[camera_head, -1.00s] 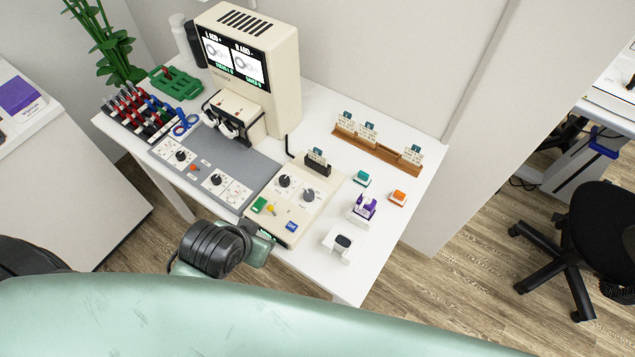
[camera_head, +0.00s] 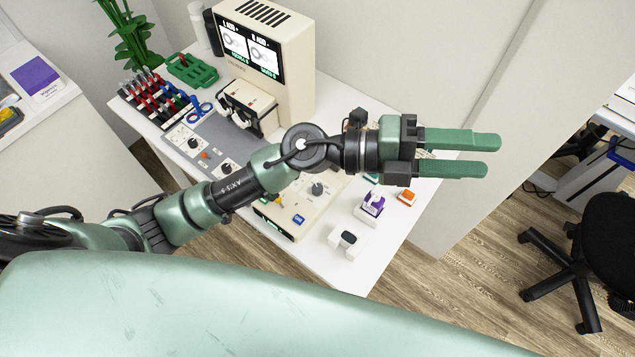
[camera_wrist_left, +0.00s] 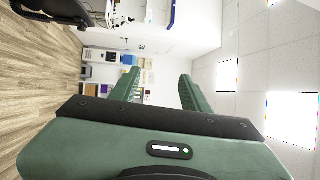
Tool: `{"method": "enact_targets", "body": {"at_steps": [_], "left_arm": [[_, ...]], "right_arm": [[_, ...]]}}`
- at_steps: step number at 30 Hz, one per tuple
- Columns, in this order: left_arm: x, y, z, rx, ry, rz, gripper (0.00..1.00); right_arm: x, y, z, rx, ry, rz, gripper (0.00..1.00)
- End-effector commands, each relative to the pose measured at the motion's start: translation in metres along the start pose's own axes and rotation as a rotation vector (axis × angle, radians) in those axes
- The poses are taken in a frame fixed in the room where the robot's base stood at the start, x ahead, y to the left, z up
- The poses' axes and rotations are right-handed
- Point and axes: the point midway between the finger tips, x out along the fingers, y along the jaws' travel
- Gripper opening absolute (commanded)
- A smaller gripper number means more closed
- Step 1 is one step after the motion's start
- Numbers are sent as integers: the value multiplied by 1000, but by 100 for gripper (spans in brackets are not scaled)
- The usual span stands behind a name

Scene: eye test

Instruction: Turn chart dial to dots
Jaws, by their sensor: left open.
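The beige control box (camera_head: 297,211) stands on the white desk, with one dark dial (camera_head: 317,189) showing on its top. My left arm covers its other dial. The grey panel (camera_head: 218,130) carries two smaller dials, an upper one (camera_head: 193,143) and a lower one (camera_head: 227,168). I cannot read which dial is marked for the chart or where any pointer stands. My left gripper (camera_head: 493,155) is open and empty, above and to the right of the box, pointing right. In the left wrist view its green fingers (camera_wrist_left: 160,76) are apart with nothing between them. My right gripper is not in view.
The beige machine with two lit screens (camera_head: 250,48) stands at the back of the desk. A purple piece (camera_head: 374,202), an orange piece (camera_head: 407,197) and a white holder (camera_head: 347,240) sit at the right. My arm hides the wooden card rack area. A chair (camera_head: 600,240) stands far right.

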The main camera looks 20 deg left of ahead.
Motion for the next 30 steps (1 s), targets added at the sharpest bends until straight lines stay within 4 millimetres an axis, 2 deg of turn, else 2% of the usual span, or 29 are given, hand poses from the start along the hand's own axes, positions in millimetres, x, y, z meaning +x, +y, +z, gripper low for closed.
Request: {"method": "enact_targets", "body": {"at_steps": [1,2,3,5,6,8,9,12,15,18,23,30], "left_arm": [[0,29,-11,74,102,143,47],[-4,48,-17,111,161,235,47],[-14,74,-20,156,229,362,47],[-38,113,-18,215,314,567,47],[-59,136,-12,247,358,708,47],[-96,163,4,284,402,921,47],[-122,176,17,301,417,1056,47],[-184,190,50,323,420,1352,47],[-230,188,75,323,396,1560,47],[-255,183,87,317,376,1673,47],[-265,191,91,309,368,1714,47],[-271,229,89,309,371,1710,47]], "right_arm": [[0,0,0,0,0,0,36],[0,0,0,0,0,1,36],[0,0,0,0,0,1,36],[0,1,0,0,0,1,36],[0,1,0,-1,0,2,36],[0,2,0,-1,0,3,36],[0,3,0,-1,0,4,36],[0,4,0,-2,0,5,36],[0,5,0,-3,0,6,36],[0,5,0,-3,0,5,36],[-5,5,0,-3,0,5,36],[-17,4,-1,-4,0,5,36]]}}
